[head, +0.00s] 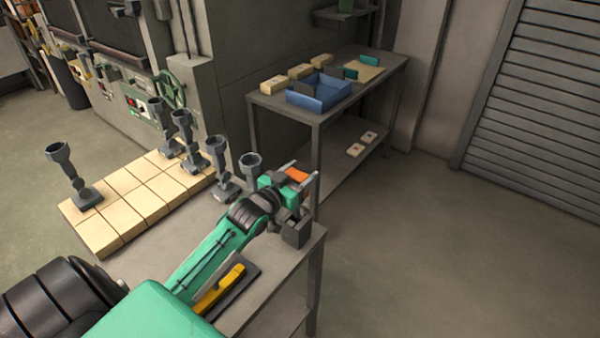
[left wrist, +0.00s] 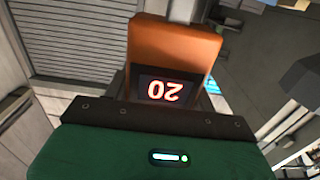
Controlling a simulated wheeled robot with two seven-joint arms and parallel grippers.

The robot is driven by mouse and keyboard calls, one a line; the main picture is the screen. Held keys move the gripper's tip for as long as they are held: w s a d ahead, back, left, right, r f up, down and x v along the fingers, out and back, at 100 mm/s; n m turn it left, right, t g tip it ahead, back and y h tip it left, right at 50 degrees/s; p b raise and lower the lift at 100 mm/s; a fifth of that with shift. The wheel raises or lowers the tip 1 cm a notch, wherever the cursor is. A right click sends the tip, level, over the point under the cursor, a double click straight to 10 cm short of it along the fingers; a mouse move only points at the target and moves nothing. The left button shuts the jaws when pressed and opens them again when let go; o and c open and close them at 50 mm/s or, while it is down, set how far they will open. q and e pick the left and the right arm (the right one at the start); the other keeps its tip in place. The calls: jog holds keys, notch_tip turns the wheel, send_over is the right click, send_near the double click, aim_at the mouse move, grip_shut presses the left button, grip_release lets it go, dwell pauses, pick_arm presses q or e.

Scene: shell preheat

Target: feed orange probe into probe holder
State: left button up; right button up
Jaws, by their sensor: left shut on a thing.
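The orange probe (head: 297,175) is in my left gripper (head: 299,176), above the far right corner of the near table. The left wrist view shows the orange probe (left wrist: 175,45) up close, with a lit red display reading 20 upside down. My left gripper is shut on it. A dark grey open-topped block (head: 296,229), which looks like the probe holder, stands at the table corner just below and in front of the gripper. The probe is apart from it. The probe's lower end is hidden. My right gripper is not in view.
Several grey funnel-topped stands (head: 217,165) stand on and beside the pale blocks (head: 118,206) left of my arm. A yellow tool (head: 218,291) lies on a dark mat by my forearm. A second table (head: 290,103) behind carries a blue bin (head: 318,94). Floor at right is clear.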

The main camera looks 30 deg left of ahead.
pick_arm(q)
jog(key=shift+f+b, duration=0.8)
jog(key=shift+f, duration=0.85)
jog(key=shift+f+b, duration=1.2)
jog(key=shift+f, duration=1)
jog(key=o, duration=1.1)
jog(key=shift+o, duration=0.2)
jog(key=shift+s, duration=0.5)
jog(key=s+a+p, duration=0.1)
jog(key=s+p, duration=0.3)
jog(key=s, duration=0.8)
jog(key=shift+s, duration=0.4)
